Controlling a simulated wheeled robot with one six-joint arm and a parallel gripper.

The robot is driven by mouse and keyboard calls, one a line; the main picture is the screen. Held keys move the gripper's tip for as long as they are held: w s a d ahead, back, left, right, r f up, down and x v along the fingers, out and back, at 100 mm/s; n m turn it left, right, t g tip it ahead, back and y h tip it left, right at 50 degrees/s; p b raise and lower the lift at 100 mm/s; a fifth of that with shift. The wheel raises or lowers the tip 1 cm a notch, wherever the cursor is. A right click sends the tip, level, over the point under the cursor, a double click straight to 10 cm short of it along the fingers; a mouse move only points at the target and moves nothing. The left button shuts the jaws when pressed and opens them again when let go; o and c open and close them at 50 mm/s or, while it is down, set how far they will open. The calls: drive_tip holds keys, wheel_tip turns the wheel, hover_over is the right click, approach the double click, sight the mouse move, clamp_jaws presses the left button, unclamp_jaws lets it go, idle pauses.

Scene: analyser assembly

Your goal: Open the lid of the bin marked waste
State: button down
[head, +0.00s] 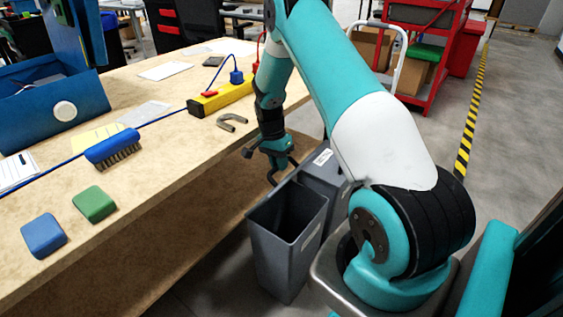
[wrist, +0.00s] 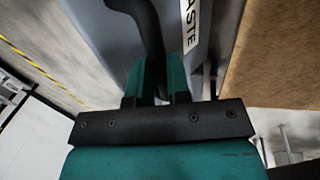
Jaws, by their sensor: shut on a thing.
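The bin marked waste is the grey one behind the open bin. Its lid (head: 321,172) shows in part in the head view, with a white label (head: 322,157); my arm hides some of it. In the wrist view the grey lid (wrist: 223,30) fills the top, and the label (wrist: 190,22) reads "ASTE", its start cut off. A black curved handle (wrist: 145,25) runs down between the teal fingers of my gripper (wrist: 157,78). My gripper is shut on this handle. In the head view my gripper (head: 276,160) is at the lid's left side, by the table edge.
An open grey bin (head: 274,262) stands in front of the waste bin. The wooden table (head: 160,190) at the left holds a brush (head: 112,147), a yellow power strip (head: 221,97) and a blue box (head: 25,110). A red cart (head: 430,60) stands behind; floor at the right is clear.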

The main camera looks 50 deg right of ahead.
drive_tip(key=shift+w+a+f, duration=0.1)
drive_tip(key=shift+a+f, duration=0.05)
drive_tip(key=shift+f, duration=0.1)
drive_tip(key=c, duration=1.2)
unclamp_jaws()
drive_tip(key=shift+w+f, duration=0.1)
drive_tip(key=shift+o, duration=0.5)
drive_tip(key=shift+r, duration=0.65)
wheel_tip(320, 180, up, 19)
drive_tip(key=p, duration=0.2)
